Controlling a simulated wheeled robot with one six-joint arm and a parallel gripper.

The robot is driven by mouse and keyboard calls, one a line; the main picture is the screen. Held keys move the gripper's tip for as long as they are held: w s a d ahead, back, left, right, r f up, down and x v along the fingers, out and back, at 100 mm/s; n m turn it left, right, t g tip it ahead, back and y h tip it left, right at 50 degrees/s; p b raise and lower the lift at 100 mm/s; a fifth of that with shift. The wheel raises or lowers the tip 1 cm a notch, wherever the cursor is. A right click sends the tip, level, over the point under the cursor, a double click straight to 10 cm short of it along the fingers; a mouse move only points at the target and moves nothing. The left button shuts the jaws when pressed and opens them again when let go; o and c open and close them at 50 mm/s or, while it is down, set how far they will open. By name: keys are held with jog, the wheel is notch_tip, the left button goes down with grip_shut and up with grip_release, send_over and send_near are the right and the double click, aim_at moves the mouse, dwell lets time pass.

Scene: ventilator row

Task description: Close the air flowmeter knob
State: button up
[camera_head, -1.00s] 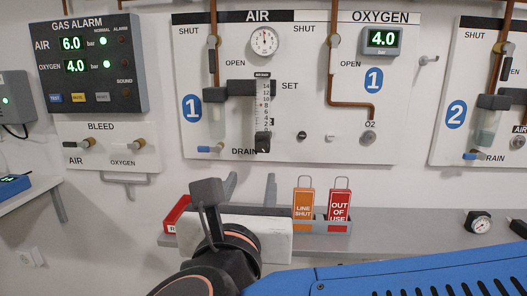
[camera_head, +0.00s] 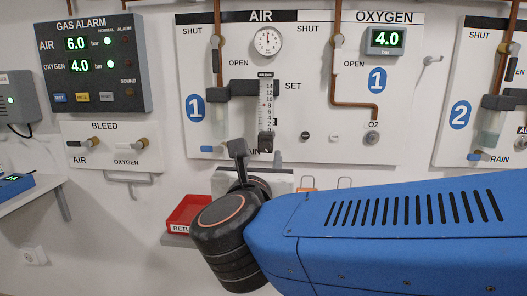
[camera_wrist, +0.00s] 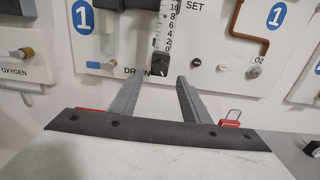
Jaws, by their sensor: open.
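The air flowmeter (camera_head: 266,104) is a clear scaled tube on the white panel, under the AIR label. Its black knob (camera_head: 265,142) is at the tube's bottom. In the wrist view the knob (camera_wrist: 159,65) sits just beyond and between the tips of my gripper's fingers. My gripper (camera_wrist: 159,80) is open and empty, its two grey fingers apart and pointing at the panel. The knob looks apart from both fingers; the exact gap is unclear. In the head view my wrist hides part of the fingers, just below the knob.
A filter bowl (camera_head: 215,117) with a blue drain handle is left of the flowmeter. Small knobs and an O2 outlet (camera_head: 372,138) are to its right. A red tray (camera_head: 188,212) sits on the shelf below. My blue arm covers much of the lower right.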

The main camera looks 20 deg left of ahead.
aim_at(264, 148)
jog(key=shift+x, duration=2.75)
jog(key=c, duration=1.1)
